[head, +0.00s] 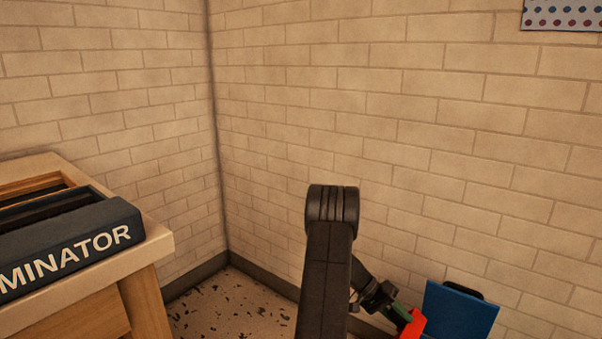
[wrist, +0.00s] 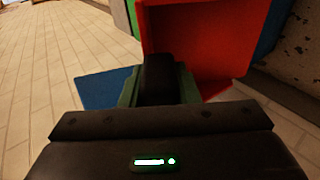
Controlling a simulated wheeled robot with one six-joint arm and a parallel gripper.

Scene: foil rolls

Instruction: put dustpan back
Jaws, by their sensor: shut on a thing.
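The dustpan is red, with a broad pan (wrist: 195,45) in the upper middle of the wrist view and a dark handle (wrist: 158,80). My gripper (wrist: 158,92) has its green fingers on both sides of that handle and is shut on it. In the head view my gripper (head: 402,314) is low, right of the centre, behind my dark arm. Only a small red part of the dustpan (head: 415,325) shows there, at the bottom edge. The rest is out of frame.
A blue panel (head: 460,312) with a black handle-like top stands close right of the dustpan, near the brick wall (head: 420,130). A wooden table (head: 160,250) with a dark lettered box (head: 70,250) is at left. Speckled floor (head: 230,305) shows in the corner.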

